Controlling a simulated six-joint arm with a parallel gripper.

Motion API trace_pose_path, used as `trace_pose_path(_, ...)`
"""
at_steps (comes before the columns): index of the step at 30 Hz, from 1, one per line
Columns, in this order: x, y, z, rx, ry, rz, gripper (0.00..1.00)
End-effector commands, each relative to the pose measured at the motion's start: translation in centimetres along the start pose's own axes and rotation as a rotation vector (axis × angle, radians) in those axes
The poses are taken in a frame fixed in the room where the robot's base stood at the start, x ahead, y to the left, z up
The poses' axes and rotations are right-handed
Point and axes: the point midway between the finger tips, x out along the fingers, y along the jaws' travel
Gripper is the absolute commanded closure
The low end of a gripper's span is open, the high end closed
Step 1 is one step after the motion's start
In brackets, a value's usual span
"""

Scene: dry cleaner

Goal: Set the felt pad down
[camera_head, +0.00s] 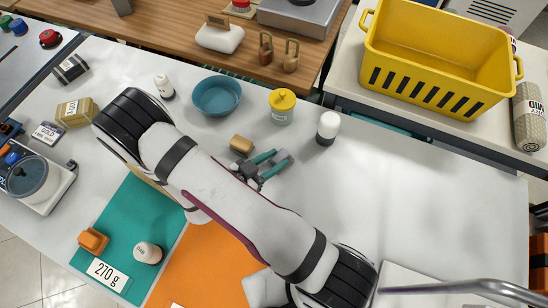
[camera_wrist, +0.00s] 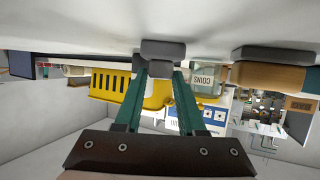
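My gripper (camera_head: 270,165) reaches out low over the white counter, its green fingers pointing right. In the wrist view, which looks upside down, the fingers (camera_wrist: 160,80) close in on a small grey block, which I take for the felt pad (camera_wrist: 163,50). It also shows as a grey patch at the fingertips in the head view (camera_head: 284,161). It is very near the countertop; I cannot tell whether it touches. The fingers hide part of it.
A tan block (camera_head: 241,145) lies close beside the gripper. A yellow-lidded jar (camera_head: 282,106), a white-topped bottle (camera_head: 328,127) and a blue bowl (camera_head: 217,96) stand behind. A yellow basket (camera_head: 440,55) is at the back right. The counter (camera_head: 420,190) to the right is clear.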

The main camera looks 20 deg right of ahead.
Motion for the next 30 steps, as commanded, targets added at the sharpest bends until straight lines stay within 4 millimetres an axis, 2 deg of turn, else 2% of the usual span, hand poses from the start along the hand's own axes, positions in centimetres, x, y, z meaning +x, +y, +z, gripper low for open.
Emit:
trace_pose_path(1, 0.0, 0.0, 0.0, 0.000, 0.000, 0.000, 0.50)
trace_pose_path(3, 0.0, 0.0, 0.0, 0.000, 0.000, 0.000, 0.37)
trace_pose_path(4, 0.0, 0.0, 0.0, 0.000, 0.000, 0.000, 0.36)
trace_pose_path(14, -0.4, 0.0, -0.3, 0.001, 0.000, -0.002, 0.36)
trace_pose_path(17, -2.2, -0.1, -0.3, 0.001, 0.000, -0.006, 0.36)
trace_pose_path(24, -8.7, -0.1, -0.3, 0.002, -0.001, -0.007, 0.36)
trace_pose_path(27, -10.7, -0.1, -0.3, 0.002, -0.001, -0.004, 0.36)
trace_pose_path(30, -11.8, -0.1, -0.3, 0.001, -0.001, -0.003, 0.36)
